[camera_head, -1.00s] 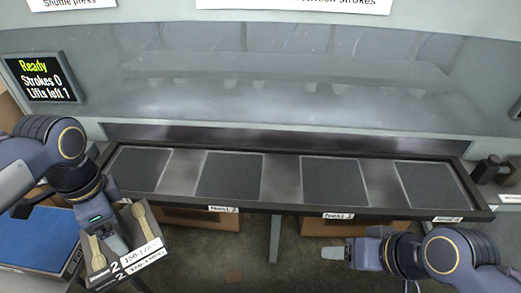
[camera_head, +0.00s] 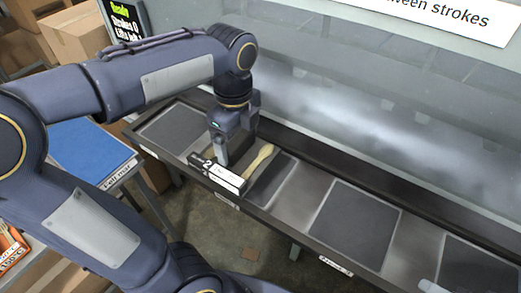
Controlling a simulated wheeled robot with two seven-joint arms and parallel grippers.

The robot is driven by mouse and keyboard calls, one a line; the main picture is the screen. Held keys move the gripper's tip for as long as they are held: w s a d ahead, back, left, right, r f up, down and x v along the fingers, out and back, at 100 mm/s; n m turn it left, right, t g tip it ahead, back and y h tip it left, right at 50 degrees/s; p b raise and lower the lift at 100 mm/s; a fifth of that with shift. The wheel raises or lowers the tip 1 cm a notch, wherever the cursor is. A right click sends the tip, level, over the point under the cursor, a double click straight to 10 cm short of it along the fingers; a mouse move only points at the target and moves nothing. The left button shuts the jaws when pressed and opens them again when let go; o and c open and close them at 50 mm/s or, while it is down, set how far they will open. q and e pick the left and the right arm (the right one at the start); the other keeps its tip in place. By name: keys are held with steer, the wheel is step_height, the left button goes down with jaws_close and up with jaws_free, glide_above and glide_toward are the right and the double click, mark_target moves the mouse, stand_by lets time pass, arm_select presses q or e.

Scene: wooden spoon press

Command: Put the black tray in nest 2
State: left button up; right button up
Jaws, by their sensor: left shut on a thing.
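My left gripper (camera_head: 224,155) is shut on the black tray (camera_head: 199,166), at its label end. The tray has a white label with a number 2 and holds a wooden spoon (camera_head: 259,161); the arm hides part of it. The tray is at the second nest from the left, whose dark pad (camera_head: 274,178) shows beside it. I cannot tell whether the tray rests in the nest or hovers just above. A small label (camera_head: 227,201) is on the rail in front of this nest. Only a pale tip of my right gripper (camera_head: 430,286) shows at the bottom right edge.
The leftmost nest (camera_head: 172,129) and the third nest (camera_head: 355,226) are empty. A dark raised rim runs around the row of nests. The grey press housing (camera_head: 350,100) stands behind. A blue-topped stand (camera_head: 85,148) and cardboard boxes (camera_head: 75,35) are at the left.

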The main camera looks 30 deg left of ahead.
mark_target(256, 143)
arm_select(q)
steer(key=w+f, duration=0.4)
steer(key=w+d+f, duration=0.1)
steer(key=w+f, duration=0.1)
steer(key=shift+f, duration=0.2)
steer(key=shift+w+f+b, duration=0.1)
steer(key=shift+f+b, duration=0.2)
steer(key=shift+f, duration=1.25)
steer(key=shift+f, duration=0.1)
steer(key=o, duration=1)
